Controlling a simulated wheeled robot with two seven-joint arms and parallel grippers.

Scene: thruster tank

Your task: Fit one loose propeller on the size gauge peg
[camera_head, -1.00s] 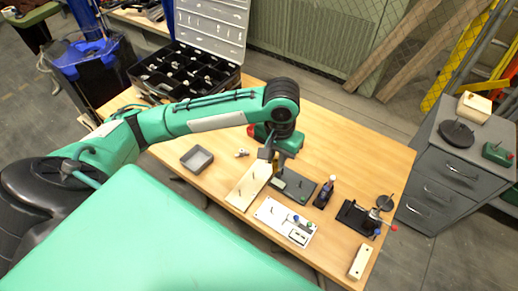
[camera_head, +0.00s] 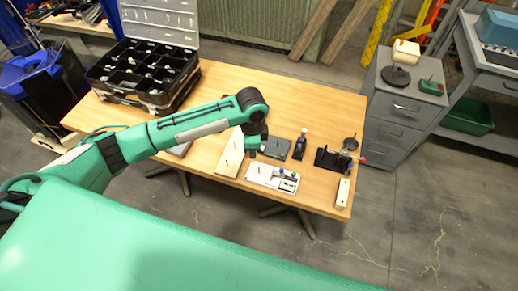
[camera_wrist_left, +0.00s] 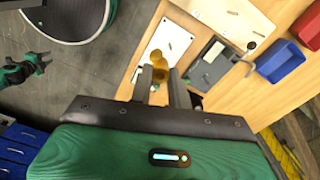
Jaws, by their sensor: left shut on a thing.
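My left gripper (camera_head: 252,154) points down at the gap between the cream board, the white board and the dark grey plate. In the left wrist view its fingers (camera_wrist_left: 162,84) are shut on an amber propeller (camera_wrist_left: 156,57), partly hidden between them. The cream board (camera_head: 229,160) carries thin upright pegs. I cannot tell which peg is the size gauge. The propeller looks apart from any peg. My right gripper is not clearly visible.
The dark grey plate (camera_head: 276,147), a black stand (camera_head: 301,147), a black fixture (camera_head: 332,159) and a white block (camera_head: 343,192) stand to the right. An open parts case (camera_head: 145,75) is at the back left. Red (camera_wrist_left: 308,26) and blue (camera_wrist_left: 278,61) bins show in the left wrist view.

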